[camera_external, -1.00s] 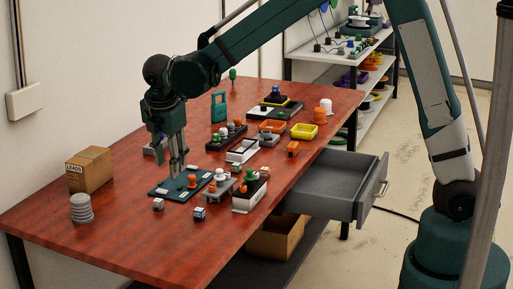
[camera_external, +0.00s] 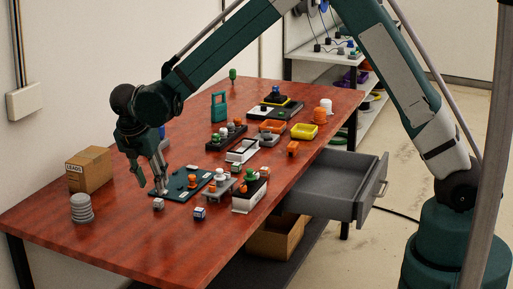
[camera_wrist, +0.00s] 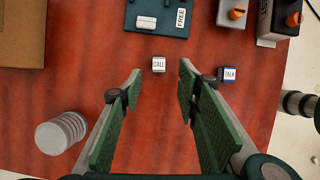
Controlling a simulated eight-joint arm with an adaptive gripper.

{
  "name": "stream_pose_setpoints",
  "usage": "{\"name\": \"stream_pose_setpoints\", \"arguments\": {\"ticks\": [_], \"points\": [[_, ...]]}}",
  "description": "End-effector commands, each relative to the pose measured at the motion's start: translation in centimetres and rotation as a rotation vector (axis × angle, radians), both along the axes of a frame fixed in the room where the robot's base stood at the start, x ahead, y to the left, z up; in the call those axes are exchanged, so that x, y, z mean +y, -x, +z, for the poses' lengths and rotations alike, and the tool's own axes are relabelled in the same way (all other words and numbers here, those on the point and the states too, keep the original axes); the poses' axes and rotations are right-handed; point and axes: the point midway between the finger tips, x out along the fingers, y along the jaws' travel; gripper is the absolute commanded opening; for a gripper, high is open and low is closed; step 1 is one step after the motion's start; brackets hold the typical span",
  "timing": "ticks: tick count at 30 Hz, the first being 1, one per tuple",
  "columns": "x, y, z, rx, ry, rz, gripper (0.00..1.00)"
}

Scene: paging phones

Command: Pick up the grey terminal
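A grey ribbed cylinder, which best fits the grey terminal, stands near the left end of the table in the outside view (camera_external: 81,208). In the wrist view it is at the lower left (camera_wrist: 62,133), outside and apart from the left finger. My gripper (camera_external: 151,187) is low over the table, to the right of the cylinder and at the left end of a dark green plate. In the wrist view my gripper (camera_wrist: 161,82) is open and nothing is held. A small white CALL cube (camera_wrist: 158,64) shows just beyond the gap between the fingertips.
A cardboard box (camera_external: 89,169) stands behind the cylinder. The dark green plate (camera_external: 180,186) and a TALK cube (camera_external: 199,213) lie right of my gripper. Several boxes and knobbed units crowd the table's middle. An open drawer (camera_external: 330,190) juts from the front. Bare table surrounds the cylinder's front and right.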

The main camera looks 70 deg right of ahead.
Motion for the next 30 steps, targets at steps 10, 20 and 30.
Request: {"name": "stream_pose_setpoints", "arguments": {"ticks": [10, 20, 30], "points": [[-0.5, -0.1, -1.1, -0.001, 0.000, -0.002, 0.33], [-1.0, -0.1, -2.4, 0.000, 0.000, -0.001, 0.33], [-1.2, -0.2, -3.0, 0.000, 0.000, -0.001, 0.33]]}}
